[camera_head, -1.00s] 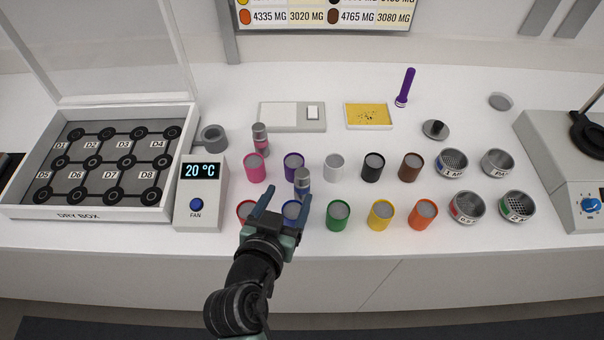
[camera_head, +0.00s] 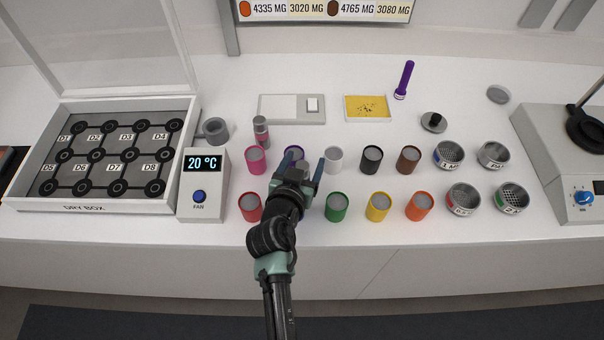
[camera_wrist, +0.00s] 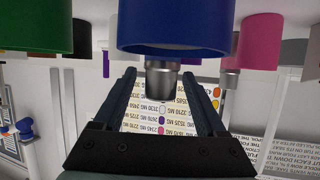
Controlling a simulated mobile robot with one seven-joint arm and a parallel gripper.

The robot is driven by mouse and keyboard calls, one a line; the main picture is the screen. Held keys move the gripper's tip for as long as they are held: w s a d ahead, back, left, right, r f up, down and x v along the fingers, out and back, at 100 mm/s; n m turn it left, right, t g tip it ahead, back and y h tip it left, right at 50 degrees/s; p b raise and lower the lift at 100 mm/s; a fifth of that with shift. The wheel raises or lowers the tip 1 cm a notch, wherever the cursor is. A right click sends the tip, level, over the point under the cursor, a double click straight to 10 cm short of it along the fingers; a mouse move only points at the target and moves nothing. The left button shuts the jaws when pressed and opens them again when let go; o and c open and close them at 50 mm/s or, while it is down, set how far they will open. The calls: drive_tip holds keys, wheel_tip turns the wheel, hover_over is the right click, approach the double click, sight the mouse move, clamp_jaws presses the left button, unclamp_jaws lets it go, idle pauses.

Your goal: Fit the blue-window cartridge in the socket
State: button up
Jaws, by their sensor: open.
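The blue-window cartridge shows in the wrist view as a silver cylinder (camera_wrist: 160,80) between my open fingers, partly hidden by the blue jar (camera_wrist: 175,28); its window is not visible there. In the head view it is hidden by my gripper (camera_head: 299,172), which is open over the place of the blue jar, near the purple jar (camera_head: 293,154). I cannot tell whether the fingers touch the cartridge. A grey ring with an opening (camera_head: 214,131) stands beside the temperature box (camera_head: 203,183); I cannot tell whether it is the socket. A pink-banded cartridge (camera_head: 261,131) stands behind the pink jar.
Coloured jars stand close by, including pink (camera_head: 255,160), red (camera_head: 250,207), white (camera_head: 334,160) and green (camera_head: 336,207). The open dry box (camera_head: 100,205) is at left. Mesh-topped tins (camera_head: 463,197) stand at right. The bench front is clear.

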drive_tip(key=shift+w+d+f, duration=0.15)
drive_tip(key=shift+w+f, duration=0.1)
drive_tip(key=shift+w, duration=0.4)
clamp_jaws()
